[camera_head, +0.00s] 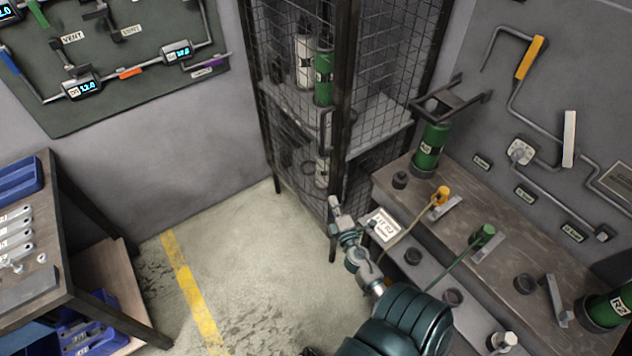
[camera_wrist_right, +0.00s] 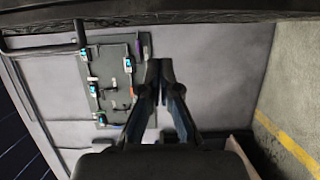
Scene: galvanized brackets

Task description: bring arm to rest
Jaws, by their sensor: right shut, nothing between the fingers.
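My right arm (camera_head: 405,325) comes in from the bottom of the head view, dark green with a grey wrist. My right gripper (camera_head: 335,203) is at its upper end, in front of the mesh cage and left of the workbench. In the right wrist view the two dark fingers (camera_wrist_right: 166,72) are close together, with nothing held between them. The gripper touches no object that I can make out. My left gripper does not show in either view.
A workbench (camera_head: 395,193) with green cylinders and hoses stands at the right. A mesh cage (camera_head: 385,70) holds bottles at the back. A shelf table (camera_head: 85,215) with blue bins stands at the left. Floor with a yellow line (camera_head: 190,285) lies clear between. A gauge panel (camera_wrist_right: 108,70) hangs on the wall.

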